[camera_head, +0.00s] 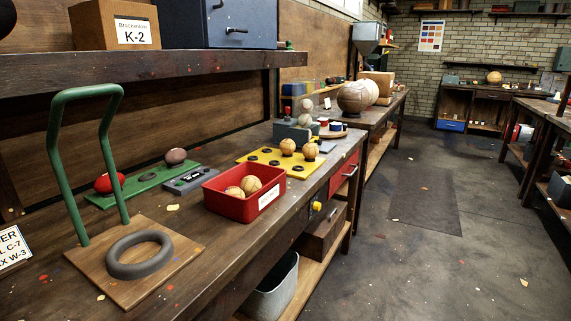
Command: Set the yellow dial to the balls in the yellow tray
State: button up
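The yellow tray (246,157) lies flat on the workbench, beyond the red box. Two tan balls sit on it, a left ball (287,147) and a right ball (309,151). Several dark round seats on the tray show no ball. A small yellow knob (317,206), which looks like the yellow dial, is on the front of the bench below the top; its setting is too small to read. My gripper is not in view.
The red box (222,203) holds two tan balls. A green tray (148,182) bears a red ball (109,183) and a brown ball (175,156). A grey block (189,181) lies beside it. A green-handled wooden stand (160,262) is nearest. The floor (425,270) right of the bench is clear.

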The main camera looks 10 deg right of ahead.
aim_at(316, 206)
jog(key=i+l, duration=1.4)
jog(key=i, duration=0.15)
jog(key=i+j+u, duration=0.05)
